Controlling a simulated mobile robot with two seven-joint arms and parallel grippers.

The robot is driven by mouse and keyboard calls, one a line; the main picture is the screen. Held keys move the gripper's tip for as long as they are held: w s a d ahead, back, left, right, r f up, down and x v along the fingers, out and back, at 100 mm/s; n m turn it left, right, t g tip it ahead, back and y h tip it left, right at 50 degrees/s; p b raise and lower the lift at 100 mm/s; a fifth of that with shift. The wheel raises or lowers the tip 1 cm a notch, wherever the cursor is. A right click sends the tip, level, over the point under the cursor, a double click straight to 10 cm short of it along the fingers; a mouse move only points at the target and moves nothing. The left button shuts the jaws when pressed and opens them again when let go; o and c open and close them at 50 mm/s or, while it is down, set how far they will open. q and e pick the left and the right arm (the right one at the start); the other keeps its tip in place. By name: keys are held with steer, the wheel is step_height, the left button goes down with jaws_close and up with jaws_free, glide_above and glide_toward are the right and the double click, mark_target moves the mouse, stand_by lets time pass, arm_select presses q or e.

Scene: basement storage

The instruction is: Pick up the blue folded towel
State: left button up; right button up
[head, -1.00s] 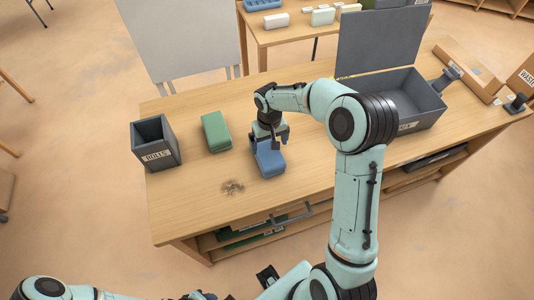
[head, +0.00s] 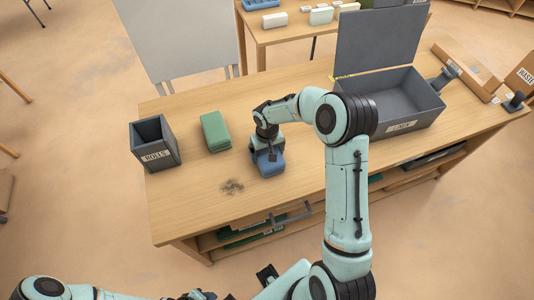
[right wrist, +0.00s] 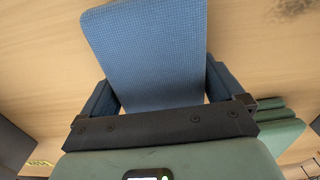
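The blue folded towel (head: 270,168) lies on the wooden table, near its front edge. My right gripper (head: 268,154) is over it, pointing down. The towel still appears to rest on the table. My left arm shows only in part at the bottom of the head view, and the state of its gripper cannot be made out.
A green folded towel (head: 215,131) lies left of the blue one. A grey bin labelled BOLTS (head: 157,157) stands at the table's left end. An open grey box (head: 402,128) with its lid up stands at the right. A dark smudge (head: 231,187) marks the tabletop.

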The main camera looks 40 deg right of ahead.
steer(key=shift+r, duration=0.15)
arm_select(q)
steer(key=shift+w+r+p, duration=0.55)
steer(key=shift+r+p, duration=0.1)
steer(key=shift+r, duration=0.2)
arm_select(e)
step_height(320, 180, up, 20)
arm_select(q)
steer(key=shift+s+d, duration=0.1)
